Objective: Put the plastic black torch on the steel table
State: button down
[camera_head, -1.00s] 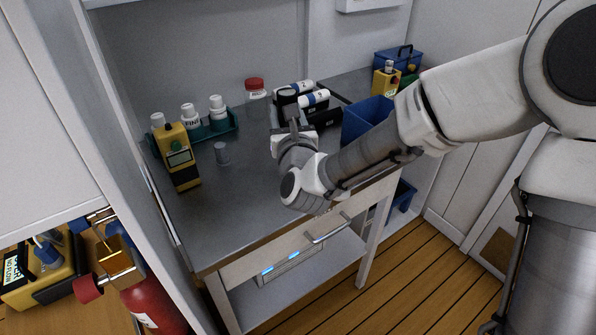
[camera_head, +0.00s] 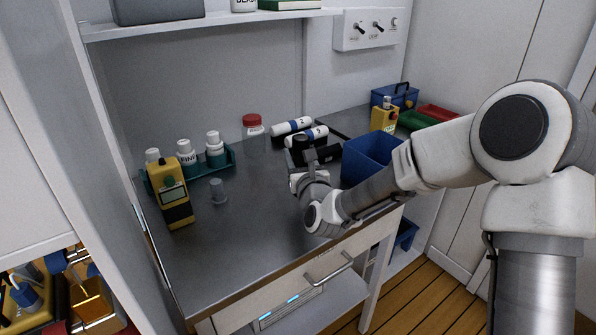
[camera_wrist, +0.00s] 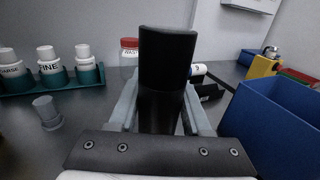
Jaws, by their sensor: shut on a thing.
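The black torch (camera_wrist: 167,62) stands roughly upright between my gripper's fingers in the wrist view. My gripper (camera_wrist: 160,112) is shut on it. In the head view my gripper (camera_head: 305,172) is over the back middle of the steel table (camera_head: 245,232), and the torch's dark top (camera_head: 299,144) shows just beyond it. The torch's lower end is hidden by my gripper, so I cannot tell whether it touches the table.
A blue bin (camera_head: 370,158) stands close right of my gripper. White rolls (camera_head: 291,126) and a red-lidded jar (camera_head: 253,128) are behind. A yellow meter (camera_head: 171,193), a small grey cylinder (camera_head: 218,191) and a teal bottle rack (camera_head: 213,170) are left. The table's front left is clear.

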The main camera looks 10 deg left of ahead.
jog(key=shift+f+b, duration=0.4)
jog(key=shift+f, duration=1.5)
jog(key=shift+f, duration=0.2)
jog(key=shift+c, duration=1.8)
grip_release()
jog(key=shift+r, duration=0.2)
jog(key=v, duration=1.2)
jog(key=shift+p, duration=0.35)
